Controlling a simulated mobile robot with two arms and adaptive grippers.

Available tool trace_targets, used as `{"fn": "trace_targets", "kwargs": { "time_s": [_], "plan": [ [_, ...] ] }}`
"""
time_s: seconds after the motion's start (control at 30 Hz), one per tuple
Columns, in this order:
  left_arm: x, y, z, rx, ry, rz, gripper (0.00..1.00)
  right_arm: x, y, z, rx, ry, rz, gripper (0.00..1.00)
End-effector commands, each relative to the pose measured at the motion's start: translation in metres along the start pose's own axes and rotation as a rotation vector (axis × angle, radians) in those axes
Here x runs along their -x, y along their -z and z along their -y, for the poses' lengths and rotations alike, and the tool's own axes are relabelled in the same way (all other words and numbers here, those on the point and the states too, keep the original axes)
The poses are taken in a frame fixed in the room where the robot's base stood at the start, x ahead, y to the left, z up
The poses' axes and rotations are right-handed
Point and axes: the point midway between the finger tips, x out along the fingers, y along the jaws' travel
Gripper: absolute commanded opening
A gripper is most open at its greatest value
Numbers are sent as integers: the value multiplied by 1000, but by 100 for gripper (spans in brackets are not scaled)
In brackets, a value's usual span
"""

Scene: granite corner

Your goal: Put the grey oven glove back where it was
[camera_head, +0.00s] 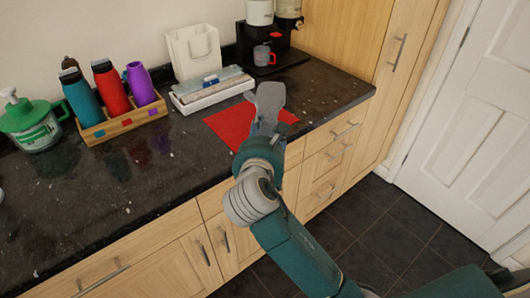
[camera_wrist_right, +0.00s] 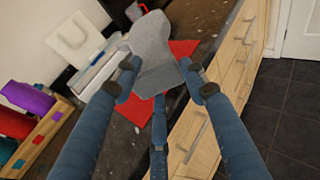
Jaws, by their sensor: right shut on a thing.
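The grey oven glove (camera_head: 270,96) is held in my right gripper (camera_head: 266,128) over the dark counter, with its end pointing away from me. In the right wrist view the glove (camera_wrist_right: 155,48) sits between the fingertips of my right gripper (camera_wrist_right: 160,80), which is shut on its near end. A red mat (camera_head: 228,124) lies flat on the counter under the glove and partly hidden by it and the gripper. I cannot tell how far above the mat the glove is. My left gripper is not in view.
A coffee machine with a red mug (camera_head: 263,56) stands at the back. A wooden rack (camera_head: 124,124) holds bottles at left, beside a green-and-white jar (camera_head: 33,126). The front left counter is clear.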

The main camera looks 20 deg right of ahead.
Motion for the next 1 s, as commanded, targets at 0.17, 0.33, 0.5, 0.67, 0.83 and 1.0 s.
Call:
{"fn": "trace_targets", "kwargs": {
  "time_s": [0.17, 0.33, 0.5, 0.67, 0.83, 1.0],
  "plan": [
    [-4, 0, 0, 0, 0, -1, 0, -6, 22, 0, 1, 0, 2, 14],
    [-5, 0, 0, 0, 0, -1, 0, -10, 34, 0, 2, 0, 1, 14],
    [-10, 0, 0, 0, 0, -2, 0, -17, 60, 0, 3, 1, 0, 14],
    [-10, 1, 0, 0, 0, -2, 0, -19, 66, 0, 0, -2, 0, 14],
    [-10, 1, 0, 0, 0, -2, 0, -19, 67, 0, 1, -1, -3, 54],
    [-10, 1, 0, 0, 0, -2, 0, -19, 66, 0, 1, -1, -2, 62]
  ]
}}
